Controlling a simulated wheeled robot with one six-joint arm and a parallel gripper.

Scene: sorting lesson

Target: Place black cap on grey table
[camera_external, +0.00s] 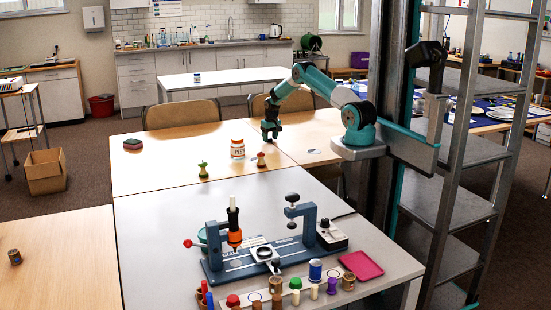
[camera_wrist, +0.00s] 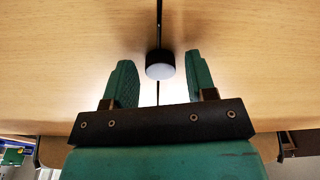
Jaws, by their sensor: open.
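My gripper (camera_external: 271,133) is low over the wooden table (camera_external: 180,150), near the seam between its two halves. In the wrist view, its green fingers (camera_wrist: 160,80) are apart. A small dark round cap (camera_wrist: 160,70) with a paler face shows between and slightly beyond the fingertips, by the seam. Whether the fingers touch it cannot be told. The cap is not clearly distinguishable from my gripper in the external view. The grey table (camera_external: 160,235) stands in front of the wooden one, with a blue bench device (camera_external: 240,262) on it.

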